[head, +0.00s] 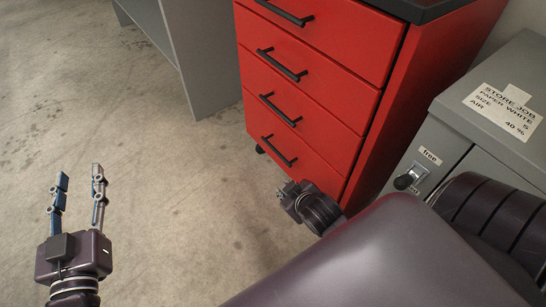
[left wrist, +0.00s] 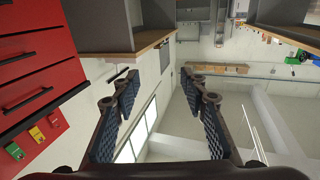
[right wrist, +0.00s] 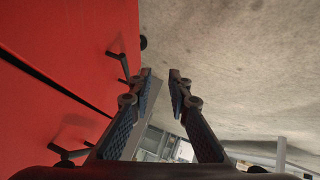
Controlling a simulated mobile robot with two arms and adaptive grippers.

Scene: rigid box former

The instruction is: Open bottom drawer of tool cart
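The red tool cart (head: 350,45) stands right of centre in the head view, with its visible drawers shut. Its bottom drawer (head: 310,170) has a black bar handle (head: 279,151). My right gripper (head: 284,190) is low in front of the cart, just below that handle, partly hidden by my own arm. In the right wrist view its fingers (right wrist: 160,80) are apart with nothing between them. A black handle (right wrist: 123,62) shows beside the left finger, near a caster (right wrist: 143,42). My left gripper (head: 76,172) is open and empty over the floor, well left of the cart.
A grey panel (head: 180,50) stands at the back, left of the cart. The concrete floor (head: 180,180) in front is clear.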

